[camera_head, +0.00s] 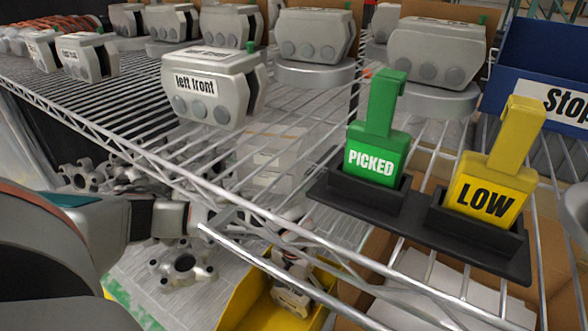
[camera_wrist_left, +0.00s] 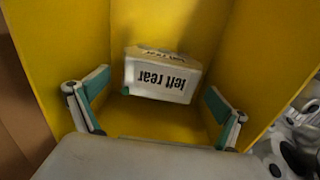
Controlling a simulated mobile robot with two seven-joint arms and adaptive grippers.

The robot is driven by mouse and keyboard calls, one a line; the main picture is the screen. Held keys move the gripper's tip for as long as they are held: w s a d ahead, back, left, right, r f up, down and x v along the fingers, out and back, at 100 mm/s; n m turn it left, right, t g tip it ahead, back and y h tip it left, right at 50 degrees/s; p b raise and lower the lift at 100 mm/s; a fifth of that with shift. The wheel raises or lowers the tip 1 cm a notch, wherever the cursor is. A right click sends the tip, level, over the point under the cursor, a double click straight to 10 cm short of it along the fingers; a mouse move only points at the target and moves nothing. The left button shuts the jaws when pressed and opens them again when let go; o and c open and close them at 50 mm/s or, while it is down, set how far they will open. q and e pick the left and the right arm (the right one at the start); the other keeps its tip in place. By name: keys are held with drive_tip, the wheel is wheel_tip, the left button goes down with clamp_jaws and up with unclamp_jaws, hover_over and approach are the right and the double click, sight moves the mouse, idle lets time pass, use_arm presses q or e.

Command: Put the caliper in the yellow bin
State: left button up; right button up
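A grey-white caliper labelled "left rear" (camera_wrist_left: 160,85) rests inside the yellow bin (camera_wrist_left: 280,40) in the left wrist view. My left gripper (camera_wrist_left: 154,98) is open above it, with one finger on each side and a visible gap to both. In the head view the yellow bin (camera_head: 243,303) is below the wire shelf, partly hidden by its rods, with a pale part inside. My left arm comes in from the left; its gripper is hard to make out behind the rods. My right gripper is in neither view.
A caliper labelled "left front" (camera_head: 212,87) and several others stand on the wire shelf. A black holder (camera_head: 408,222) carries a green PICKED tag (camera_head: 376,160) and a yellow LOW tag (camera_head: 490,190). A blue bin (camera_head: 545,65) is at right. Metal hubs (camera_head: 182,265) lie left of the yellow bin.

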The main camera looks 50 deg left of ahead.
use_arm(q)
drive_tip(key=shift+r, duration=0.5)
drive_tip(key=r+p, duration=0.2)
drive_tip(key=r, duration=0.4)
drive_tip(key=shift+w+r, duration=0.15)
drive_tip(key=shift+w, duration=0.05)
drive_tip(key=shift+r+p, duration=0.45)
drive_tip(key=shift+r, duration=0.1)
drive_tip(key=shift+s+r, duration=0.2)
drive_tip(key=shift+s+f, duration=0.1)
drive_tip(key=shift+f, duration=0.05)
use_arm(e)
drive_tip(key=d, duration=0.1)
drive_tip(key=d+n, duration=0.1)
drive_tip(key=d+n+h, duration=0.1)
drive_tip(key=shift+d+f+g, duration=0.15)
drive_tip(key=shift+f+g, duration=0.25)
